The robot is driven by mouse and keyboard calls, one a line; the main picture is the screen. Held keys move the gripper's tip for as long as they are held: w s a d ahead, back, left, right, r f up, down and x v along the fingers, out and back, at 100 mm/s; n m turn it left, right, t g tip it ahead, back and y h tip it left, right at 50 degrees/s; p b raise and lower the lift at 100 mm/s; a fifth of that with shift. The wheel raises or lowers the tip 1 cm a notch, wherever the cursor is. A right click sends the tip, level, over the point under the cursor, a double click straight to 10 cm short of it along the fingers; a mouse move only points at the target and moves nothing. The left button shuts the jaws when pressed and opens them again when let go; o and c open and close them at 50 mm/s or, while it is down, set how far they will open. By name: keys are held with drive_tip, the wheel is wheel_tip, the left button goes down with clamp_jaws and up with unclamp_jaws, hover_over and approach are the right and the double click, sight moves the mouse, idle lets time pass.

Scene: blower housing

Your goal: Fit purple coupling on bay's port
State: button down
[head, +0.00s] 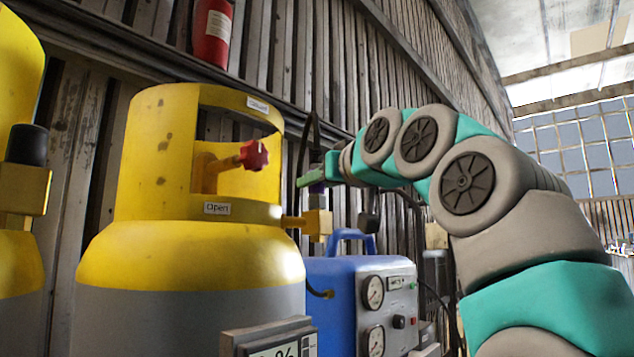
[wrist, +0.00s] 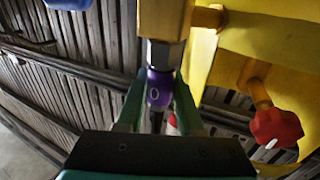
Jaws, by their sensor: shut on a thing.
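My gripper (wrist: 158,97) is shut on the purple coupling (wrist: 159,86), with one green finger on each side. In the wrist view the coupling is in line with the grey hex end (wrist: 160,54) of a brass block (wrist: 163,18). The two look very close or touching; I cannot tell if they are joined. In the head view my gripper (head: 312,177) is beside the yellow-topped cylinder, and a bit of the purple coupling (head: 317,188) shows just above the brass block (head: 318,222). My fingers hide part of the coupling there.
The cylinder's yellow collar (head: 155,150) and red valve knob (head: 254,155) are close to the left of my gripper. A blue machine with gauges (head: 374,292) stands below. A dark hose (head: 303,135) hangs near the corrugated wall. A display box (head: 268,340) is in front.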

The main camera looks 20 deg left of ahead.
drive_tip(key=shift+f, duration=0.15)
drive_tip(key=shift+c, duration=2.3)
unclamp_jaws()
drive_tip(key=shift+s+d, duration=0.1)
drive_tip(key=b+v, duration=0.2)
drive_tip(key=v, duration=0.5)
drive_tip(key=shift+s+d, duration=0.2)
drive_tip(key=shift+s, duration=0.05)
